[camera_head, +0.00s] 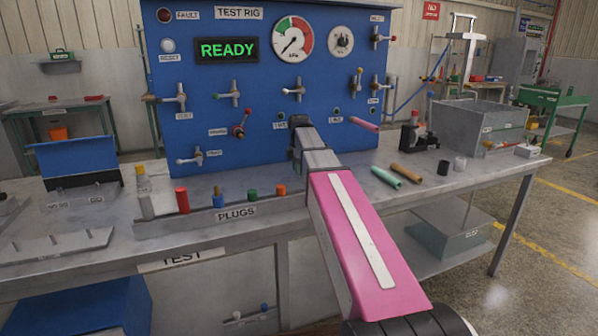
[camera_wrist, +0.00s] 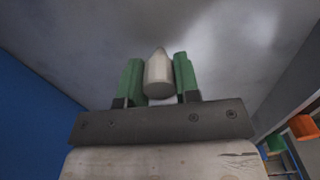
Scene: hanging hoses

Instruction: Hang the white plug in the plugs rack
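In the wrist view, my gripper (camera_wrist: 159,75) has green fingers on both sides of the white plug (camera_wrist: 159,77), a pale cylinder with a tapered tip. The fingers appear closed against its sides. In the head view, my pink arm hides the fingers and the plug. The plugs rack (camera_head: 180,228) is a grey ledge along the bench front with a PLUGS label. Red (camera_head: 182,200), blue (camera_head: 218,198), green (camera_head: 252,194) and orange (camera_head: 281,190) plugs stand in it. The orange plug (camera_wrist: 303,127) and green plug (camera_wrist: 276,144) also show at the wrist view's lower right.
The blue test rig panel (camera_head: 225,130) with valves and gauges rises behind the rack. A grey cylinder (camera_head: 147,207) stands at the rack's left end.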

